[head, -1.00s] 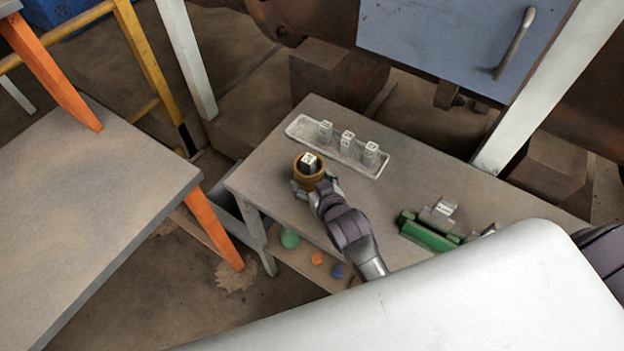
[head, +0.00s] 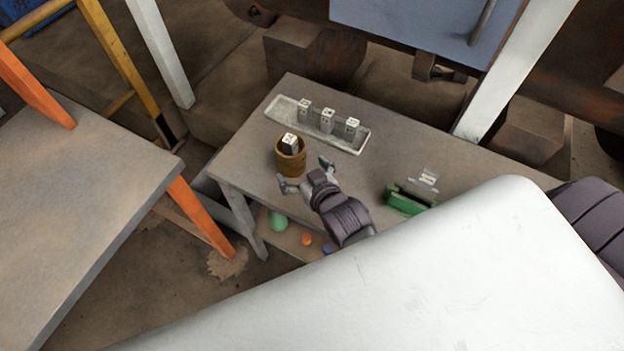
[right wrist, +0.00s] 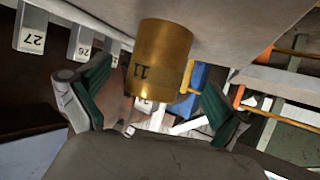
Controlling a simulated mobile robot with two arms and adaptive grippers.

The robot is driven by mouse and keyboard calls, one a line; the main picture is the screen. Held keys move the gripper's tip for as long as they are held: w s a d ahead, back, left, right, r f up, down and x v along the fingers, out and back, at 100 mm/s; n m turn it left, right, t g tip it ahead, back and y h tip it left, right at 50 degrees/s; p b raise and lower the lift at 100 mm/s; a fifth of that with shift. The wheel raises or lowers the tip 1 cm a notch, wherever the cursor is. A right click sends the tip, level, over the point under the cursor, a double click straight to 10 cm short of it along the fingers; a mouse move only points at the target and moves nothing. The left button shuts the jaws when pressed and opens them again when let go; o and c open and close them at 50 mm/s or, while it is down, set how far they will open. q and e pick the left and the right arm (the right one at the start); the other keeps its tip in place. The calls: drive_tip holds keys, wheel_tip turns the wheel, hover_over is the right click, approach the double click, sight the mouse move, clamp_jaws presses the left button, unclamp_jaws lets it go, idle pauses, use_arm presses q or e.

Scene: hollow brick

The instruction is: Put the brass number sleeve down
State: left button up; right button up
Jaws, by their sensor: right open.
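The brass number sleeve (head: 291,163) stands upright on the grey table, in front of the tray. A pale numbered block (head: 290,142) shows inside its top, rising above the rim. In the right wrist view the sleeve (right wrist: 160,58) carries a dark number that looks like 11. My right gripper (head: 305,174) is open and empty in front of the sleeve, apart from it. In the right wrist view its two green-padded fingers (right wrist: 158,98) are spread to either side of the sleeve. My left gripper is not in view.
A pale tray (head: 349,146) with three numbered blocks lies behind the sleeve. A green holder (head: 408,200) stands to the right on the grey table (head: 240,160). Green and orange items lie on the lower shelf. Another table (head: 80,200) is at left. Table space left of the sleeve is clear.

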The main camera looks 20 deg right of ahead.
drive_tip(key=v, duration=0.7)
drive_tip(key=shift+s+b, duration=0.15)
drive_tip(key=shift+b, duration=0.2)
